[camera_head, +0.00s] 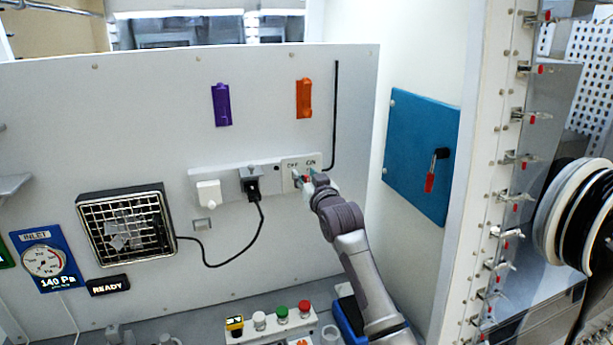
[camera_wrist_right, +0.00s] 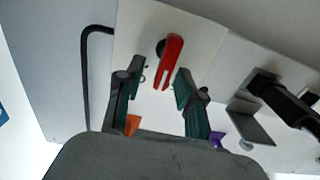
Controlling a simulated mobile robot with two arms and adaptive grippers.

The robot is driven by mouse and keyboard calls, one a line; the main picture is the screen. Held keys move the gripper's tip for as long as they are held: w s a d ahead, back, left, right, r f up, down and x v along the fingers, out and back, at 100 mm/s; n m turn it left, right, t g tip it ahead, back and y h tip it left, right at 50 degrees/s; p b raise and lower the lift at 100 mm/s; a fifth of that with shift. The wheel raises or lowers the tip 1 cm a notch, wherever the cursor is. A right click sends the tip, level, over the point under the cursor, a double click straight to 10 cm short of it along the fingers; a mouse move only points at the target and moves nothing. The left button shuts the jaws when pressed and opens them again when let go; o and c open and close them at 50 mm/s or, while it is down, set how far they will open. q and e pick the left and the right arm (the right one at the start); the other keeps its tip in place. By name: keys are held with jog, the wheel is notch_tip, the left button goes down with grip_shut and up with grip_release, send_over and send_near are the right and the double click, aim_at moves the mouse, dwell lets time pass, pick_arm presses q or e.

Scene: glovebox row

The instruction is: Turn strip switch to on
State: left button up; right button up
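The strip switch sits on the white strip's end plate (camera_head: 290,161), marked OFF on the left and ON on the right. In the head view my right gripper (camera_head: 303,180) is at this plate and covers most of the switch. In the right wrist view the switch is a red lever (camera_wrist_right: 172,62) on a dark pivot. My right gripper (camera_wrist_right: 160,76) has its two fingers spread, with the lever's lower end in the gap between them. I see no clear contact. Which mark the lever points to I cannot tell. My left gripper is out of view.
A white plug (camera_head: 208,194) and a black plug (camera_head: 251,186) sit left of the switch; the black cord runs to a grille unit (camera_head: 126,222). A blue panel (camera_head: 414,150) with a red-handled lever is on the right wall. Red and green buttons stand below on the bench.

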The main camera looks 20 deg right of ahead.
grip_shut()
jog(key=shift+m, duration=0.3)
jog(key=shift+d+f+m, duration=0.1)
jog(key=shift+d+m, duration=0.1)
jog(key=shift+m, duration=0.7)
jog(key=shift+d+f+m, duration=0.1)
jog(key=shift+d+m, duration=0.1)
jog(key=shift+m, duration=0.7)
jog(key=shift+d+m, duration=0.2)
jog(key=shift+m, duration=0.7)
grip_release()
